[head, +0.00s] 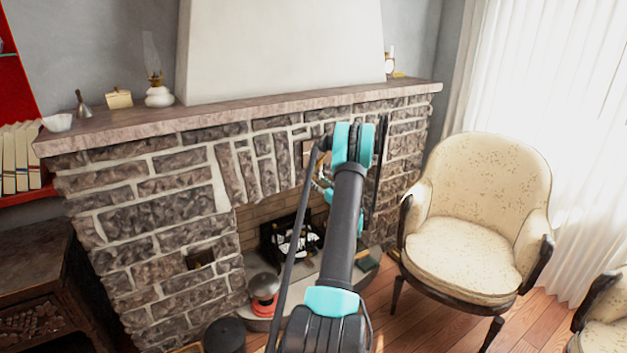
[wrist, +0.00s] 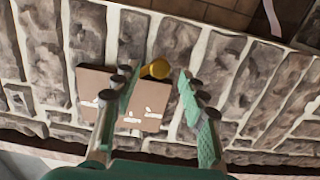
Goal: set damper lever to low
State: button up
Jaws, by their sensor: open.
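A brown plate (wrist: 92,82) with white markings is fixed to the stone wall in the wrist view; the markings are too small to read. A brass-yellow knob (wrist: 156,69), which looks like the end of the damper lever, sits at the plate's edge. My gripper (wrist: 158,78) is open, with its green fingers on either side of the knob and a gap showing on the right. I cannot tell whether the left finger touches it. In the head view the plate (head: 309,155) is partly hidden behind my arm, above the fireplace opening.
The stone mantel shelf (head: 240,107) runs above the plate. A cream armchair (head: 470,225) stands to the right of the fireplace. A red-and-grey kettle-like object (head: 264,291) stands on the hearth. Wooden floor lies open in front of the armchair.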

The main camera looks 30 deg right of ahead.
aim_at(314, 179)
jog(key=shift+w+a, duration=0.2)
jog(key=shift+w, duration=2.15)
grip_shut()
